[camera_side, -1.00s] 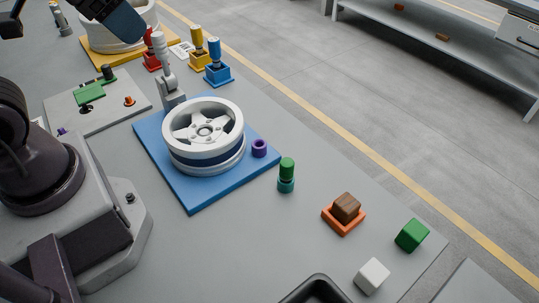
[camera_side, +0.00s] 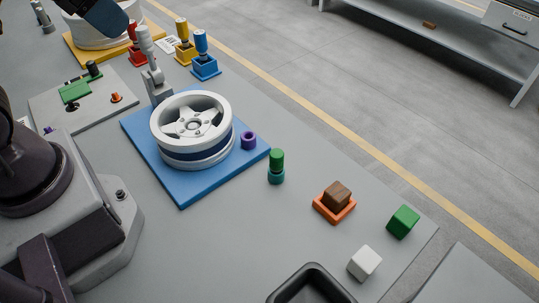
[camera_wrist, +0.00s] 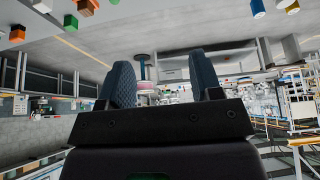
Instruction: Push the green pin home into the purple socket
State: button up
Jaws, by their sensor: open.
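The green pin (camera_side: 277,157) stands upright in a teal holder (camera_side: 276,177) on the grey table, right of the blue plate. The purple socket (camera_side: 248,141) is a short ring at the right side of the blue plate (camera_side: 183,193), beside the white wheel (camera_side: 190,128). The pin and socket are apart. My gripper (camera_wrist: 163,78) shows in the wrist view with its two dark blue fingers spread and nothing held between them. In the side view a dark blue part enters at the top left, far from the pin; I cannot tell whether it is a finger.
An orange tray with a brown block (camera_side: 337,193), a green cube (camera_side: 403,222), a white cube (camera_side: 364,263) and a black bin (camera_side: 310,284) lie to the right. A grey lever post (camera_side: 153,70) stands behind the wheel. Red, yellow and blue (camera_side: 205,68) holders stand farther back.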

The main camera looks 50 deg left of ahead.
jog(key=shift+c, duration=0.4)
jog(key=shift+f, duration=0.1)
jog(key=shift+c, duration=0.3)
jog(key=m+g, duration=0.1)
jog(key=g, duration=0.8)
send_over(281, 150)
jog(key=f, duration=2.2)
jog(key=shift+a+f, duration=0.15)
jog(key=shift+a, duration=0.25)
jog(key=shift+n, duration=0.5)
jog(key=shift+s+d+f, duration=0.1)
jog(key=shift+d+f, duration=0.05)
jog(key=shift+f, duration=1.2)
jog(key=shift+s+d+f, duration=0.1)
jog(key=shift+f, duration=1.2)
jog(key=shift+s+d+f, duration=0.1)
jog(key=shift+d+f, duration=0.05)
jog(key=shift+f, duration=1.2)
jog(key=shift+w, duration=0.1)
jog(key=shift+c, duration=0.2)
